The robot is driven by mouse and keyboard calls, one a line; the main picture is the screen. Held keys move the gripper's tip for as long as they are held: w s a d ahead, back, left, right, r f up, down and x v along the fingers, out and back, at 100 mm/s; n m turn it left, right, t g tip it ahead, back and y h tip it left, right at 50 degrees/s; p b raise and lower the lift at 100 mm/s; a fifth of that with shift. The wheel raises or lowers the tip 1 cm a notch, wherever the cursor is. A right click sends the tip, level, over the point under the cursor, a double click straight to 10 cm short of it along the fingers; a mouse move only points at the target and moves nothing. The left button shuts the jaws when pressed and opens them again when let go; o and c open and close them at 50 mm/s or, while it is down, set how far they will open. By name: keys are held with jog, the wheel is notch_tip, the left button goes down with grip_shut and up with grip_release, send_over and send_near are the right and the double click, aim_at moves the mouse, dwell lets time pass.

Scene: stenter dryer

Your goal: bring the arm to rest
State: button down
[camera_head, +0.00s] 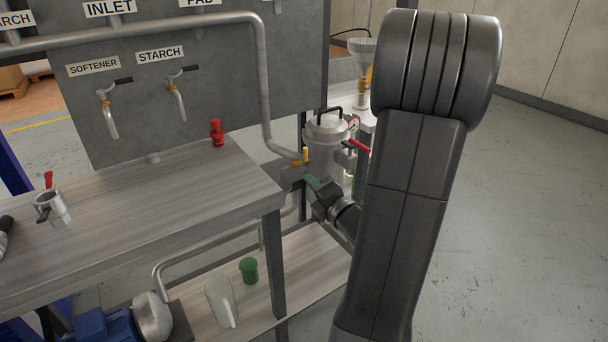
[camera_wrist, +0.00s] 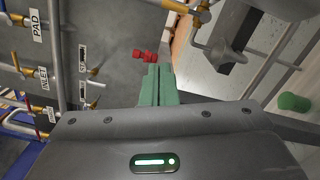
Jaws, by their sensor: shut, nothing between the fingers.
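My gripper (camera_head: 312,183) shows in the head view beside the table's right end, partly hidden behind my dark arm. In the wrist view its green fingers (camera_wrist: 158,86) are together with nothing between them. My arm stands raised across the right middle of the head view, bent at a large rounded joint. The gripper is close in the picture to a steel filter vessel (camera_head: 325,143) and a pipe with a yellow-handled valve (camera_head: 305,156); I cannot tell whether it touches them.
A table (camera_head: 180,215) carries a red fitting (camera_head: 216,132) and a metal coupling (camera_head: 51,208). A grey panel (camera_head: 200,90) with labelled taps stands behind. A green cup (camera_head: 248,270) and a clear jug (camera_head: 221,299) stand on the lower shelf. Floor at the right is clear.

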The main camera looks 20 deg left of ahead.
jog(key=shift+s+d, duration=0.4)
jog(key=shift+w, duration=0.1)
